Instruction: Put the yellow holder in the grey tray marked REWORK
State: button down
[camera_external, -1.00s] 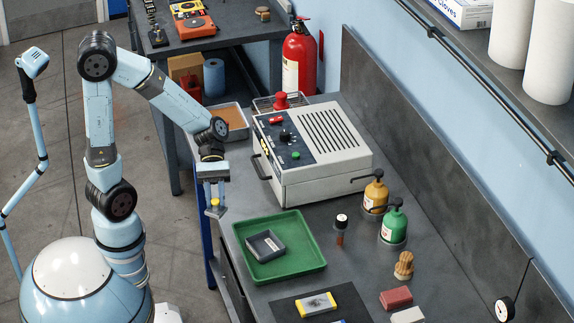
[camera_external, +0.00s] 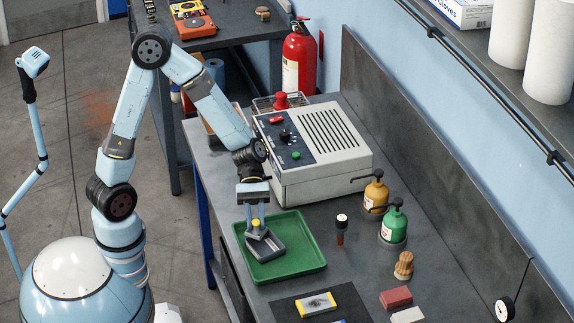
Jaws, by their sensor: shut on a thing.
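The yellow holder (camera_external: 256,223) is between the fingers of my gripper (camera_external: 256,227), which is shut on it. Only its small yellow top shows clearly; the fingers hide much of the rest. The small grey tray (camera_external: 277,247) sits inside a green tray on the bench. My gripper is over the back left part of the grey tray. I cannot tell whether the holder touches the tray floor. The tray's label is hidden behind the gripper in this view.
The green tray (camera_external: 310,262) lies around the grey tray. A grey and white machine (camera_external: 310,155) stands close behind my gripper. A dark tool (camera_external: 341,230) stands to the right, with amber (camera_external: 375,196) and green (camera_external: 394,224) bottles beyond. A yellow and grey block (camera_external: 316,304) lies in front.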

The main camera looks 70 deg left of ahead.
jog(key=shift+w+d+f, duration=0.3)
jog(key=shift+w+f, duration=0.3)
jog(key=shift+f, duration=0.3)
jog(key=shift+w+d+f, duration=0.25)
jog(key=shift+w+f, duration=0.3)
jog(key=shift+f, duration=1.6)
jog(key=shift+f, duration=0.1)
jog(key=c, duration=0.9)
grip_release()
jog(key=v, duration=1.2)
jog(key=s+a+r+m+t+y, duration=0.2)
jog(key=s+a+r+m+y, duration=0.2)
jog(key=s, duration=0.3)
jog(key=s+a+r+m+t+y, duration=0.3)
jog(key=s+a+r+m+y, duration=0.1)
jog(key=s+a+r+m, duration=0.2)
jog(key=s+a+r+m+t+y, duration=0.3)
jog(key=s+a+r+m+y, duration=0.1)
jog(key=s+a+r+m, duration=0.1)
jog(key=shift+s+a+r+m, duration=0.1)
jog(key=shift+s+a+r, duration=0.15)
jog(key=shift+s, duration=0.35)
jog(key=shift+s+a+r+m, duration=0.1)
jog(key=shift+s+a+r, duration=0.1)
jog(key=shift+s+r, duration=0.3)
jog(key=shift+s+a+r+m, duration=0.1)
jog(key=shift+s+a+r, duration=0.1)
jog(key=shift+s, duration=0.45)
